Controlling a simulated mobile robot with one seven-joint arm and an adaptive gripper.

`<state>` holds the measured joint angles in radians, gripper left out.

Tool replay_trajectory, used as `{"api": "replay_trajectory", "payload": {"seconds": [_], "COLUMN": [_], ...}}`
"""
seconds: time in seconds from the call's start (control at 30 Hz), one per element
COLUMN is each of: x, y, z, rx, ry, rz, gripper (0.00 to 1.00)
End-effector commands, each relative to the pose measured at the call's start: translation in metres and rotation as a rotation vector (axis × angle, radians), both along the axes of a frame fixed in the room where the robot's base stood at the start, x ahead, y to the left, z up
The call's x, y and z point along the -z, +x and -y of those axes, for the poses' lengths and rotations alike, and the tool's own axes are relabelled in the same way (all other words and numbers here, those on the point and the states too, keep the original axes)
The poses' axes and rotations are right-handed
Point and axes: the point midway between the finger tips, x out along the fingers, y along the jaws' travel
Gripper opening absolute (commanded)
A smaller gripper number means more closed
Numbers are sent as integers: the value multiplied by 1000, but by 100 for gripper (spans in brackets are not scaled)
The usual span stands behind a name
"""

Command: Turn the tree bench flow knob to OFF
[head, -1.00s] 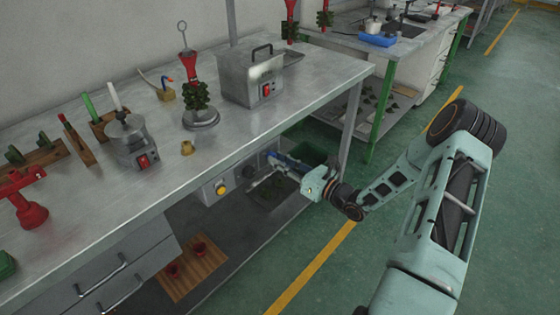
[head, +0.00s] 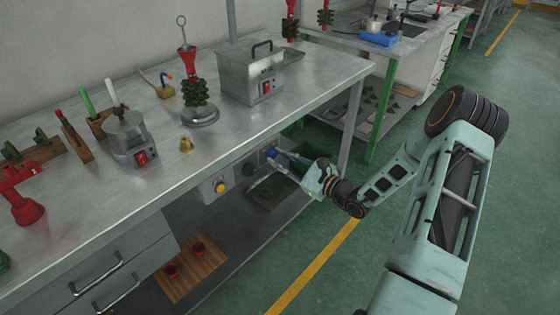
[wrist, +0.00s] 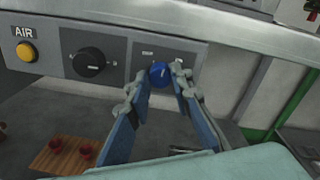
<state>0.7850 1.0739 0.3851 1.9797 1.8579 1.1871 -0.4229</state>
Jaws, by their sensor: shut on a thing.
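The bench's grey control panel (wrist: 60,48) hangs under the worktop edge. A blue knob (wrist: 160,72) with a pale mark on its face sits at the panel's right part. My gripper (wrist: 166,76) is shut on this blue knob, one finger on each side. The small label above it is too small to read. To its left is a larger black knob (wrist: 90,63) with a pale pointer mark. In the head view my gripper (head: 272,158) reaches the panel from the right, below the bench edge. The knob is mostly hidden there.
A yellow button (wrist: 27,51) labelled AIR is at the panel's left. The worktop (head: 225,150) overhangs the panel closely. Below are a lower shelf and a wooden board (head: 190,271) with red cups. A bench leg (head: 351,125) stands right of my gripper.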

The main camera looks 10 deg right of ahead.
Motion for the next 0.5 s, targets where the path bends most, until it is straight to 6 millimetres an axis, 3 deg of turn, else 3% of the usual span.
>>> {"api": "replay_trajectory", "payload": {"seconds": [0.5], "x": [5], "y": [-1], "z": [-1], "rx": [-1], "ry": [-399], "rz": [290], "gripper": [0]}}
